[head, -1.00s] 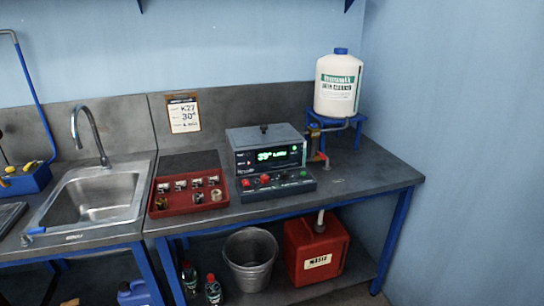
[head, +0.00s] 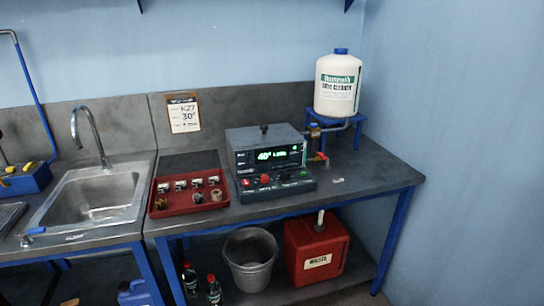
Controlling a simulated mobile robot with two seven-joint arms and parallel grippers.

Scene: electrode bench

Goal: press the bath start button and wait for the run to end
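The bath (head: 266,150) is a grey box with a closed lid and a small black knob on top, standing on the right bench. Its dark front display (head: 268,156) is lit green and seems to read 40, with smaller text beside it. The control panel (head: 276,187) below the display carries a red knob or button and small green marks; I cannot tell which one is the start button. Neither of my grippers is in view.
A red tray (head: 190,208) of small parts sits left of the bath. A white jug (head: 338,84) on a blue stand (head: 358,120) is behind right. A sink (head: 95,198) is at left. A bucket (head: 250,258) and red canister (head: 317,247) stand below. The bench's right front is mostly clear.

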